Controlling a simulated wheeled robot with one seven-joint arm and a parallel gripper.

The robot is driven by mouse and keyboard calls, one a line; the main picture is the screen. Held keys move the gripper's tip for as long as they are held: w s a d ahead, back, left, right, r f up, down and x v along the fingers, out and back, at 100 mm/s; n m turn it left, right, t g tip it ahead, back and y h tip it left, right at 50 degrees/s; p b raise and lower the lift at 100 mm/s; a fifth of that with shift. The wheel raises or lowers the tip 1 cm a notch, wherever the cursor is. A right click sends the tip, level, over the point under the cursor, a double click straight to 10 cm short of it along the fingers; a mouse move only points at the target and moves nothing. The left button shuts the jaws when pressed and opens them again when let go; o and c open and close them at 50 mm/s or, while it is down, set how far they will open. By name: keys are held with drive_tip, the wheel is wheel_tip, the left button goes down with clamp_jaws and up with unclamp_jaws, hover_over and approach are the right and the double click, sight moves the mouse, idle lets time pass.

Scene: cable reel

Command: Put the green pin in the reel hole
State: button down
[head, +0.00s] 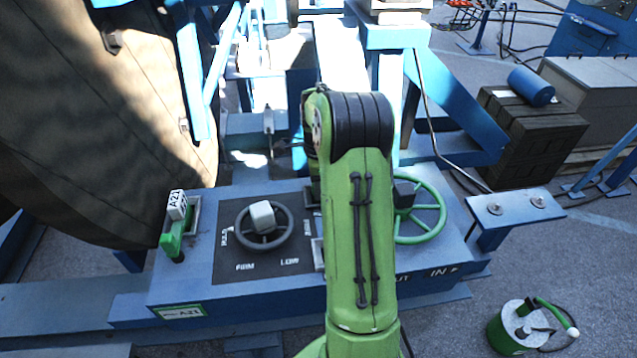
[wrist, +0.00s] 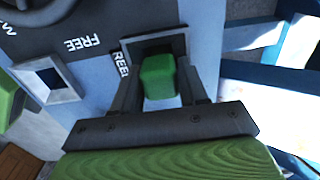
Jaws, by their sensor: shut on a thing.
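My gripper (wrist: 160,80) is shut on the green pin (wrist: 158,76), with a dark finger on each side of it in the wrist view. The pin overlaps the near part of the dark square reel hole (wrist: 181,44), which has a grey rim and the word REEL beside it. How deep the pin's lower end is, if it is in the hole at all, I cannot tell.
A second square hole (wrist: 51,78) lies beside the word FREE. A black handwheel (head: 242,238) and a green handwheel (head: 436,231) flank my arm on the blue panel. The large reel (head: 95,120) rises behind.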

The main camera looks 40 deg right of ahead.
drive_tip(key=shift+r, duration=0.1)
drive_tip(key=c, duration=0.5)
unclamp_jaws()
wheel_tip(320, 180, up, 16)
drive_tip(key=shift+f+p, duration=0.1)
drive_tip(key=shift+p, duration=0.85)
